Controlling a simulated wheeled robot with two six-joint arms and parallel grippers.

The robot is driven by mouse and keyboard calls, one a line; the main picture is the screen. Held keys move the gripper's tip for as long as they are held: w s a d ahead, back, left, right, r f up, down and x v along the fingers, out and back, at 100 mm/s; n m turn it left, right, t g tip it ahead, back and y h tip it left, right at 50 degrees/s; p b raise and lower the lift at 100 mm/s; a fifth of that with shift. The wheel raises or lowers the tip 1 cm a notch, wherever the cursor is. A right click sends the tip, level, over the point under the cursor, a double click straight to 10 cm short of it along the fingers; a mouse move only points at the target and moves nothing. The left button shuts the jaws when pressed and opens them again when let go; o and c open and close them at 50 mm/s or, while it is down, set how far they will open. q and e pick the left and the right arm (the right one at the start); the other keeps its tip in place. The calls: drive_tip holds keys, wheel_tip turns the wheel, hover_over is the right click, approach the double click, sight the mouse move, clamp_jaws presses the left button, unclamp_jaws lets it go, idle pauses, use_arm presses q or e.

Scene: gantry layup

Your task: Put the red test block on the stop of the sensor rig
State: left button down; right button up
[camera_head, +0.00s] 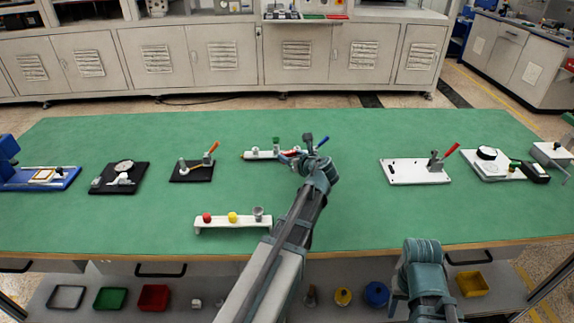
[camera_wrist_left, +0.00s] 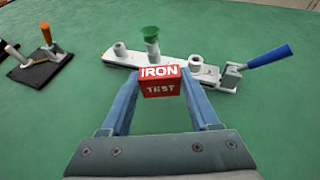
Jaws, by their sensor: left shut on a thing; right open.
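The red test block (camera_wrist_left: 160,82), with white lettering "IRON TEST", is between the fingers of my left gripper (camera_head: 299,151), which is shut on it. In the left wrist view, a white rig (camera_wrist_left: 130,58) lies just beyond the block. It carries pale round posts, a green cup-like top (camera_wrist_left: 150,33) and a clamp with a blue handle (camera_wrist_left: 268,57). The block covers part of the rig. In the head view the rig (camera_head: 262,155) is partly hidden by my left gripper. My right gripper (camera_head: 422,250) is low in front of the table; its fingers are hard to make out.
A white rack (camera_head: 232,223) with red, yellow and grey pieces stands nearer. A black plate with an orange-handled clamp (camera_head: 192,171) is left. A white plate with a red-handled clamp (camera_head: 415,172) is right.

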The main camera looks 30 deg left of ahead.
use_arm(q)
drive_tip(key=shift+s+a, duration=0.1)
drive_tip(key=shift+a, duration=0.2)
drive_tip(key=shift+s+a+f, duration=0.1)
drive_tip(key=shift+s+a, duration=0.05)
drive_tip(key=shift+a, duration=0.35)
wheel_tip(320, 180, down, 4)
drive_tip(key=b, duration=0.3)
drive_tip(key=shift+d+r+b, duration=0.15)
drive_tip(key=shift+r+b, duration=0.1)
drive_tip(key=shift+b, duration=0.1)
drive_tip(key=shift+f, duration=0.1)
drive_tip(key=shift+c, duration=0.6)
unclamp_jaws()
